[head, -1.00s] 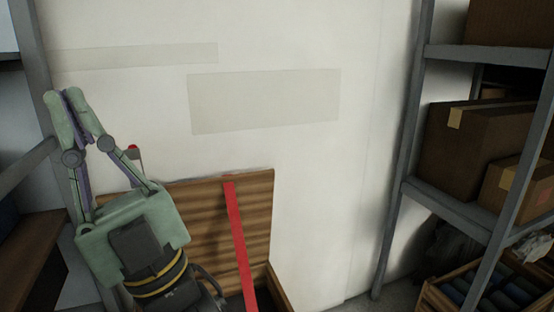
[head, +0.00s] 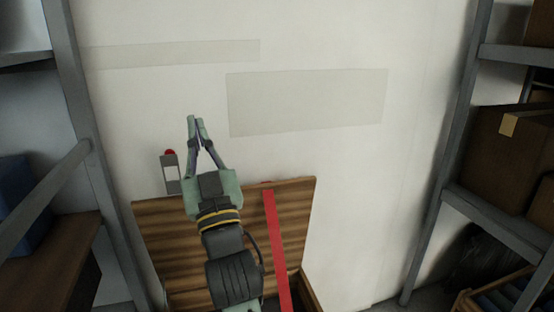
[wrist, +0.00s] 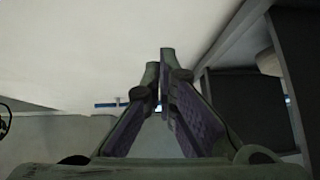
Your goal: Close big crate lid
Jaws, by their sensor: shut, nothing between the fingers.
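The big crate's lid (head: 295,215) is a brown slatted wooden panel with a red strap (head: 275,240) down it. It stands raised, close to the white wall, in the head view. Part of the crate's side (head: 310,292) shows at the bottom, and the rest of the crate is out of frame or behind my arm. My gripper (head: 195,119) is shut and empty, pointing up in front of the wall, above the lid's top edge. My wrist and forearm cover the lid's middle. In the wrist view my fingers (wrist: 159,62) meet at their tips with nothing between them.
A grey box with a red button (head: 170,172) is on the wall left of my gripper. Metal shelving (head: 75,130) stands at the left. More shelving (head: 452,150) at the right holds cardboard boxes (head: 495,155).

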